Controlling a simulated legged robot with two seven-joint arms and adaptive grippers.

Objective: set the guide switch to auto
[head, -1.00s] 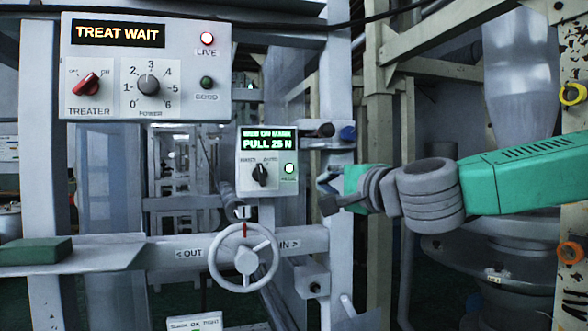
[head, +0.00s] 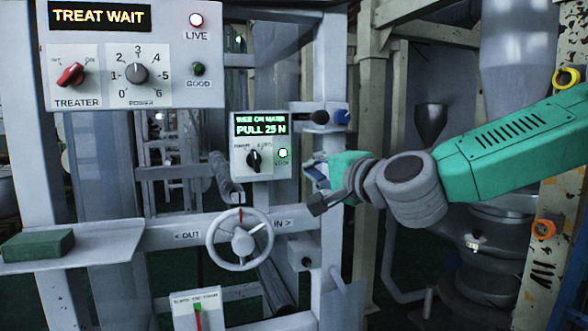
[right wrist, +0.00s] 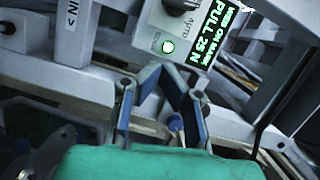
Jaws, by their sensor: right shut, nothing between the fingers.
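The guide switch (head: 253,160) is a small black knob on a pale box (head: 240,163) with a green-lit display reading "WEB ON MARK, PULL 25 N". The knob stands near upright in the head view; its exact setting is too small to tell. In the right wrist view the knob (right wrist: 175,7) is partly cut off at the top edge, with an "AUTO" label beside it. My right gripper (head: 312,183) is shut and empty, just right of and below the box, apart from the knob. Its fingers (right wrist: 163,72) show in the right wrist view. My left gripper is out of view.
A handwheel (head: 240,239) sits on the rail below the box. A treater panel (head: 135,95) with a red knob (head: 70,74) is at upper left. A black-and-blue fitting (head: 322,117) juts out above my right gripper. A green block (head: 38,244) rests on a shelf at left.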

